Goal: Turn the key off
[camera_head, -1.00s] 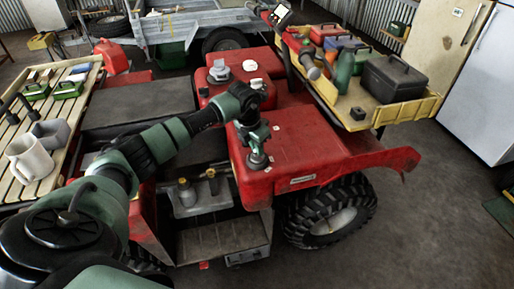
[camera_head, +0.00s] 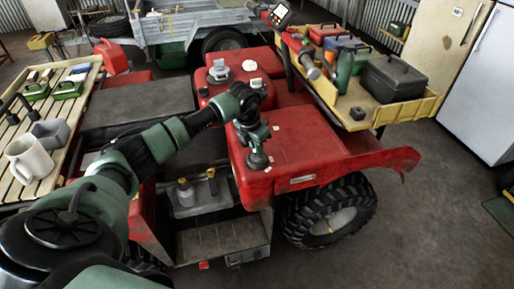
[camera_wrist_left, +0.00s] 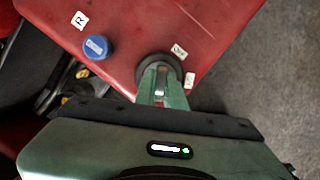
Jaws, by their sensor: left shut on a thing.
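The key switch (camera_wrist_left: 152,62) is a dark round piece on the quad's red body panel, seen in the left wrist view. In the head view its dark base (camera_head: 258,163) shows just under my left gripper (camera_head: 257,152). In the left wrist view the fingers of my left gripper (camera_wrist_left: 162,82) are closed together at the switch, on a small grey key (camera_wrist_left: 161,70) that they mostly hide. I cannot tell how far the key is turned. Small white labels (camera_wrist_left: 180,51) sit beside the switch. My right gripper is not in view.
A blue-topped round knob (camera_wrist_left: 96,46) stands on the red panel near the switch. The quad (camera_head: 300,140) has a yellow-edged rack (camera_head: 410,108) with toolboxes at the right.

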